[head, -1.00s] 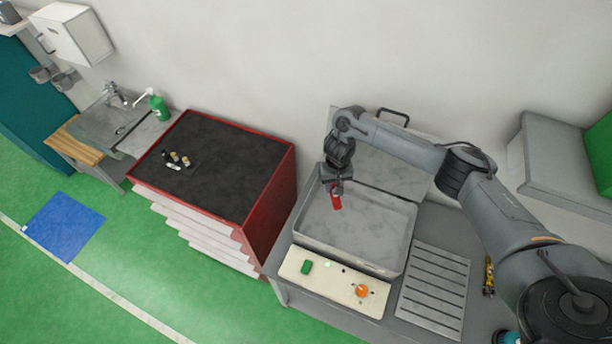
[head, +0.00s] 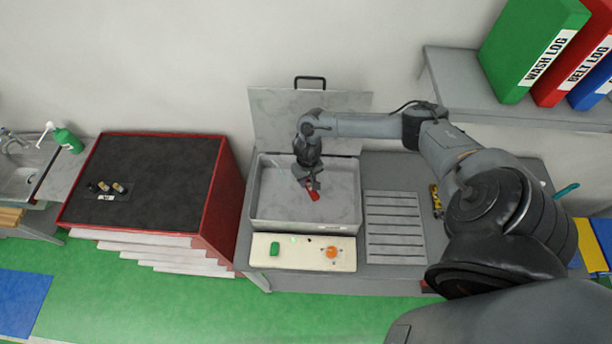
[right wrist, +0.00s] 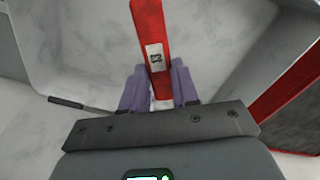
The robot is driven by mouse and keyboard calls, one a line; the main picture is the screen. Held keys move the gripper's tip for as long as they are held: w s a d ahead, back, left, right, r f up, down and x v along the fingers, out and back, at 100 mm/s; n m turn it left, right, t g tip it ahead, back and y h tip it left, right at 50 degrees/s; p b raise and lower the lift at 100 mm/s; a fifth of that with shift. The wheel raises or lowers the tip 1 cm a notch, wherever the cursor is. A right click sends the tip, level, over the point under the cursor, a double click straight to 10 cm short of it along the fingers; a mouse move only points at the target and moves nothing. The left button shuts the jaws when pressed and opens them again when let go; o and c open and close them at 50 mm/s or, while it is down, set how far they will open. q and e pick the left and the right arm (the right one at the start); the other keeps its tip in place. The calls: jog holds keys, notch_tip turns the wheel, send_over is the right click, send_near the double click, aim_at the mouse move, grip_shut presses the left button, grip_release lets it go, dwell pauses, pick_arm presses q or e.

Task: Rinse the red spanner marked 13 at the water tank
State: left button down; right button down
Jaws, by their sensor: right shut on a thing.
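The red spanner (head: 313,192) is in my right gripper (head: 309,181), which is shut on it over the grey water tank (head: 345,223). The tank's lid (head: 270,115) stands open against the wall. In the right wrist view, the spanner (right wrist: 147,22) sticks out from between the fingers of the gripper (right wrist: 160,88). It bears a pale label with a dark marking, too small to read surely. Its gripped end is hidden. I cannot tell whether it touches water. My left gripper is not in view.
A cream panel with a green button (head: 274,249) and an orange knob (head: 331,252) fronts the tank. A slotted rack (head: 394,228) lies to its right. A red cabinet (head: 232,195) stands left, with a sink (head: 22,170) beyond. A shelf (head: 450,75) with binders is upper right.

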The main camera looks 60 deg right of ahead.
aim_at(307, 182)
notch_tip(307, 182, down, 4)
jog(key=shift+r, duration=0.25)
notch_tip(307, 182, down, 6)
jog(key=b, duration=0.6)
jog(key=shift+f, duration=0.25)
jog(key=shift+f+b, duration=0.95)
jog(key=shift+b, duration=0.4)
